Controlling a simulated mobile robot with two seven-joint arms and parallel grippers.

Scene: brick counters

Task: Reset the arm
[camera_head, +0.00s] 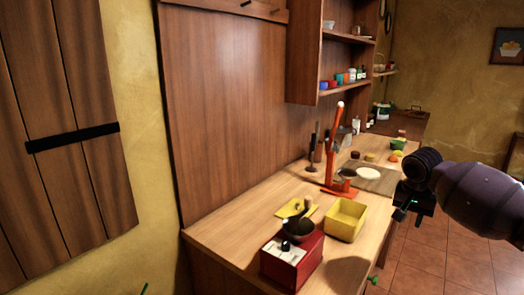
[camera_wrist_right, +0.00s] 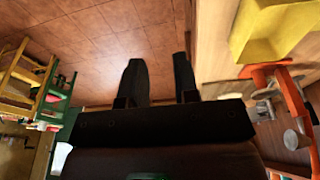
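My right gripper (camera_head: 404,212) hangs in the air at the right of the head view, beside the counter's right edge. The right wrist view shows its two dark fingers (camera_wrist_right: 157,62) apart with nothing between them, above the tiled floor. My left gripper does not show in either view.
The wooden counter (camera_head: 228,235) holds a red box (camera_head: 290,262) with a dark pan on top, a yellow bin (camera_head: 345,219) and an orange-red upright device (camera_head: 334,150). A wall shelf (camera_head: 345,88) holds small jars. The tiled floor (camera_head: 425,262) right of the counter is clear.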

